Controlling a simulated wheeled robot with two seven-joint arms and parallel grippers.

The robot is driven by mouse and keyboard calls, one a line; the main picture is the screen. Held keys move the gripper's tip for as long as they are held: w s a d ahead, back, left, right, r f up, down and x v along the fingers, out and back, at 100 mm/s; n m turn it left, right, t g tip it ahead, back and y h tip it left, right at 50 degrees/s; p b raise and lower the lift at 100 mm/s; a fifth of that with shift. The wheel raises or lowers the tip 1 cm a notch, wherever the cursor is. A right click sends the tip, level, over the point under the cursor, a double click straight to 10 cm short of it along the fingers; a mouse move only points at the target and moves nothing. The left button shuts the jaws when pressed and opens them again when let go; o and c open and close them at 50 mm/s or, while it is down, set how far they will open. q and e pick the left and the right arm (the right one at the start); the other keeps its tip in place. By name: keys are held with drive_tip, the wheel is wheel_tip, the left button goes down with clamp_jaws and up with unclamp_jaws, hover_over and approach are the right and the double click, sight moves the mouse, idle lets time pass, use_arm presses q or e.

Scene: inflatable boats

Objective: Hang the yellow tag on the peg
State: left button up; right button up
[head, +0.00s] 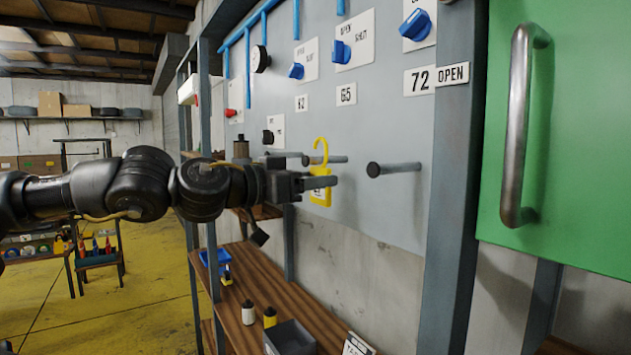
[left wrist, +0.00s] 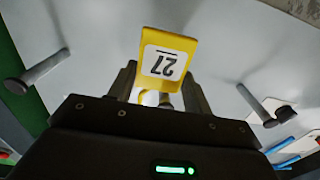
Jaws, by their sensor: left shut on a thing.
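The yellow tag (head: 321,196) has an open hook at its top and hangs upright in the jaws of my left gripper (head: 306,184), which is shut on it. In the left wrist view the tag (left wrist: 168,52) shows a white label reading 27, upside down. A dark peg (head: 338,159) sticks out of the grey panel close to the tag's hook; I cannot tell whether the hook is around it. Another peg (head: 394,169) stands to the right, clear and empty. My right gripper is not in view.
The grey panel (head: 385,215) carries blue knobs (head: 415,25) and number plates. A green door (head: 575,130) with a metal handle (head: 520,125) is at the right. A wooden shelf (head: 290,303) below holds small bottles and a grey bin (head: 290,338).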

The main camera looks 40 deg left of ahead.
use_arm(q)
drive_tip(key=shift+w+a+f+b, duration=0.15)
drive_tip(key=shift+a+f+b, duration=0.2)
drive_tip(key=shift+f, duration=0.25)
drive_tip(key=shift+w+a+f+b, duration=0.1)
drive_tip(key=shift+a+f+b, duration=0.25)
drive_tip(key=shift+f, duration=0.2)
drive_tip(key=o, duration=1)
drive_tip(key=shift+s, duration=0.15)
